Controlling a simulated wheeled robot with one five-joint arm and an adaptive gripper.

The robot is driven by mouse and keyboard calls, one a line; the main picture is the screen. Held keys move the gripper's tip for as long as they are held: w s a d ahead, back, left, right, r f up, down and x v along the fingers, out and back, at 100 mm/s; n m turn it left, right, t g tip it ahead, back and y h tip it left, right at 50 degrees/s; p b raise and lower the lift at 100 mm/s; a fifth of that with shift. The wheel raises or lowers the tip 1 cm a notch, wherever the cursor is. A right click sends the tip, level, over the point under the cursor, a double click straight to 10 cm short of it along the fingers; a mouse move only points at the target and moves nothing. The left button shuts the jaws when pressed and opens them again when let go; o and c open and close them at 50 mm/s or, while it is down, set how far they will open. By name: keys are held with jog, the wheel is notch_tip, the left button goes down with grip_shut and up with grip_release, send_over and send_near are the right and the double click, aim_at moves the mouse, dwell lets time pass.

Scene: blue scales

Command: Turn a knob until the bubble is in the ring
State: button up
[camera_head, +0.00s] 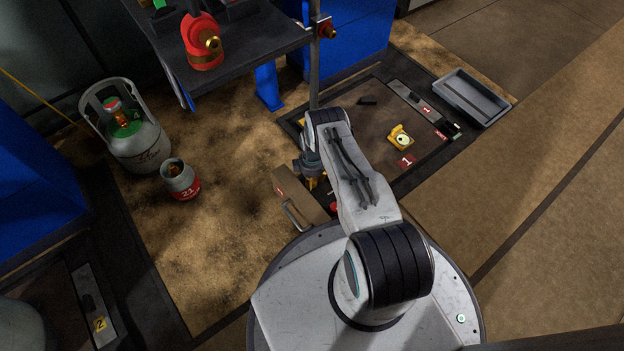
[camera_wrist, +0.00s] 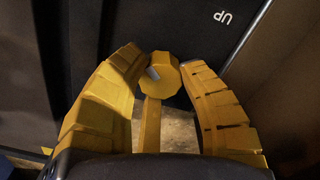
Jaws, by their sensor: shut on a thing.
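A yellow faceted knob (camera_wrist: 162,78) shows in the wrist view, with a yellow stem-like part below it. The yellow fingers of my gripper (camera_wrist: 163,64) stand on both sides of the knob, closed on it. In the head view my gripper (camera_head: 314,182) is small and partly hidden by my arm, low beside the plate, and the held knob cannot be made out. A yellow level (camera_head: 394,132) with a round pale vial lies on the dark plate (camera_head: 372,122). The bubble and ring are too small to tell apart.
A grey tray (camera_head: 470,97) lies at the right. Grey cylinders (camera_head: 140,143) stand on the left. A dark panel (camera_wrist: 205,30) bears "UP".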

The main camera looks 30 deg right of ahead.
aim_at(313, 180)
jog(key=shift+s+f, duration=0.25)
jog(key=shift+s, duration=0.2)
jog(key=o, duration=0.8)
jog(key=shift+d, duration=0.1)
jog(key=o, duration=0.4)
jog(key=shift+w+r, duration=0.1)
jog(key=shift+w, duration=0.2)
jog(key=shift+r, duration=0.1)
jog(key=shift+r, duration=0.15)
jog(key=shift+w+r, duration=0.15)
jog(key=shift+r, duration=0.55)
notch_tip(313, 180, up, 10)
jog(key=shift+s, duration=0.2)
